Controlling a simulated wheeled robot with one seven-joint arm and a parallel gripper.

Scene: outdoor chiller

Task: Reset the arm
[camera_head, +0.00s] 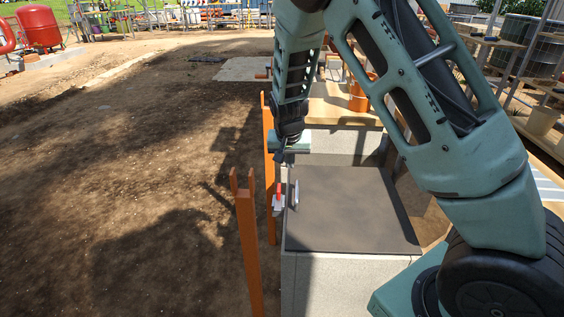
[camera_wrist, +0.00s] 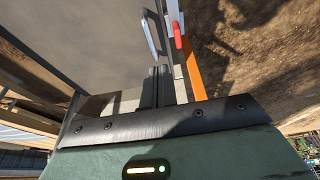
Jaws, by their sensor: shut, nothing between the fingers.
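My arm reaches out from the right in the head view and bends down over the near box. My gripper (camera_head: 280,160) points down near the far left corner of that box's dark lid. In the wrist view the two fingers of my gripper (camera_wrist: 161,72) are together with nothing between them. The lid (camera_head: 350,208) carries a pale metal handle (camera_head: 294,195) near its left edge. A red lever (camera_head: 279,190) on a light fitting sits at the box's left side. The handle (camera_wrist: 150,36) and the red lever (camera_wrist: 177,36) lie beyond my fingertips in the wrist view, apart from them.
Orange posts (camera_head: 247,240) stand left of the box, close to my gripper. A second grey box (camera_head: 335,143) and a wooden surface with an orange object (camera_head: 360,92) are behind. Racks stand at the right. Open dirt ground (camera_head: 120,170) lies left.

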